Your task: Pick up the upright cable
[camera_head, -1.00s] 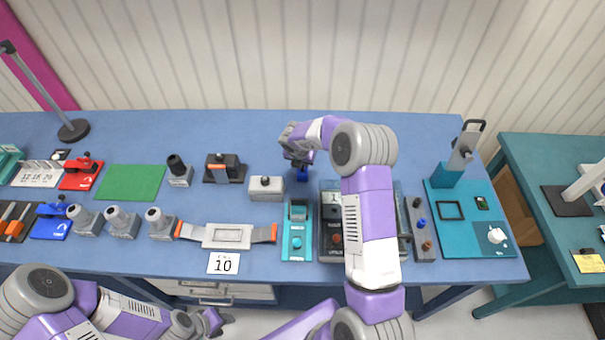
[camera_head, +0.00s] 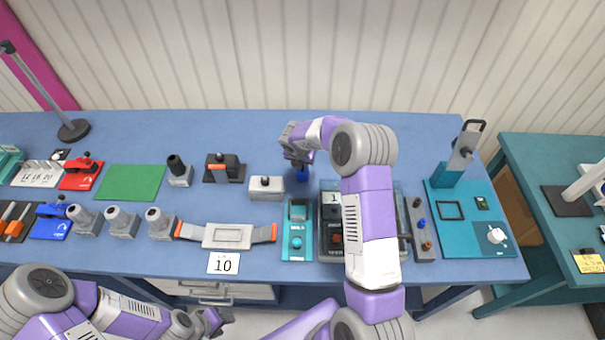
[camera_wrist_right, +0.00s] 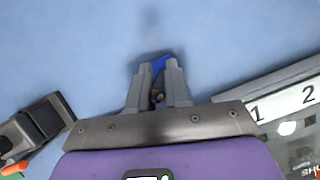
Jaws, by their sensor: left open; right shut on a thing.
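The cable is mostly hidden; its blue part (camera_head: 303,174) shows just below my right gripper (camera_head: 297,158) on the blue table, behind the teal device. In the right wrist view, a blue piece (camera_wrist_right: 162,64) shows at the tips of my right gripper (camera_wrist_right: 158,84), with a small brownish part between the fingers. The fingers are shut on it. I cannot tell whether it touches the table. My left gripper (camera_head: 213,322) is open and empty, low in front of the table edge.
A teal device (camera_head: 297,240) and a numbered black panel (camera_head: 331,222) stand in front of the right gripper, partly behind my arm. A grey box (camera_head: 266,188) and a black-and-orange device (camera_head: 224,168) lie to the left. The table behind is clear.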

